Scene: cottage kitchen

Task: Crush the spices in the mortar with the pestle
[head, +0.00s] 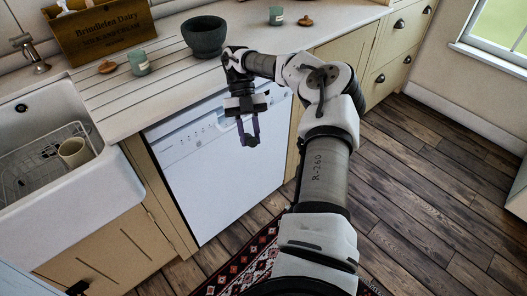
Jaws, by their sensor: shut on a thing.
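The mortar (204,38) is a dark grey-green bowl standing upright on the white countertop, behind and left of my wrist. My gripper (249,138) points down in front of the white dishwasher, out past the counter's front edge and lower than the mortar. It is shut on a small dark thing between its fingertips. The thing is mostly hidden, and I cannot tell whether it is the pestle. No pestle is clear elsewhere. The mortar's inside is dark, and no spices can be made out. Two small green jars, the left one (140,63) and the right one (276,15), stand open on the counter.
Round wooden lids lie beside the jars, one at left (107,67) and one at right (306,20). A wooden crate (103,35) stands at the back left. The sink (110,185) holds a wire rack and a cream mug (74,152). The dishwasher (215,195) is closed. Open floor lies right.

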